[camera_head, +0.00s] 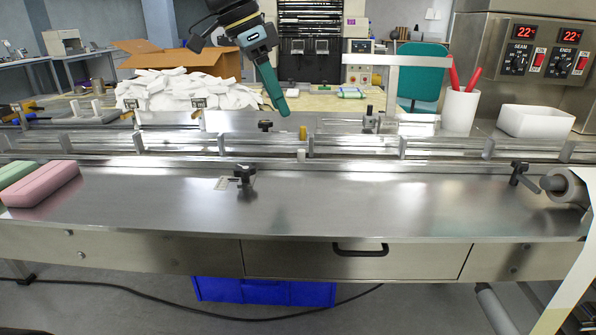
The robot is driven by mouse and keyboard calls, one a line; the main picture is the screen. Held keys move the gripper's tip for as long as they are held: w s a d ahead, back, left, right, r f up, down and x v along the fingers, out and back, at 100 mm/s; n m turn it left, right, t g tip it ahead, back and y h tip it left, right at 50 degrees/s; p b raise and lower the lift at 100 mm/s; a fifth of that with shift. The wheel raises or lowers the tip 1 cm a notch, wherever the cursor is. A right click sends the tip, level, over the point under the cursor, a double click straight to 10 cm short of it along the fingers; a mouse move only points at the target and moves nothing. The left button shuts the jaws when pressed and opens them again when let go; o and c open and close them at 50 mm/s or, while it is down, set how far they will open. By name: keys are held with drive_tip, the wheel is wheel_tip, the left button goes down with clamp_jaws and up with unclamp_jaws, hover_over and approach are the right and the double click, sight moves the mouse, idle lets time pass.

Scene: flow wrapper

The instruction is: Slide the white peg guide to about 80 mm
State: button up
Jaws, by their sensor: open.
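A small white peg (301,155), which looks like the white peg guide, stands upright at the front of the long clear rail, near the middle of the machine. A yellow peg (302,132) stands just behind it. Any scale at the white peg is too small to read. My gripper (283,110) is teal and points down from the top centre, above and a little left of both pegs in the picture. It is open, seen nearly edge-on, and appears apart from the pegs, with nothing visible in it.
A black-knobbed clamp (244,174) stands on the steel deck (380,205) beside a small pale plate (222,183). Clear rails (350,146) run across. Pink (45,184) and green (16,172) blocks lie left. A roller (565,185) is at right. The deck's middle is clear.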

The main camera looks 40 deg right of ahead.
sight(300, 151)
drive_tip(key=x, duration=1)
drive_tip(key=shift+s+d+f, duration=0.1)
drive_tip(key=shift+f, duration=0.2)
clamp_jaws()
idle(1.1)
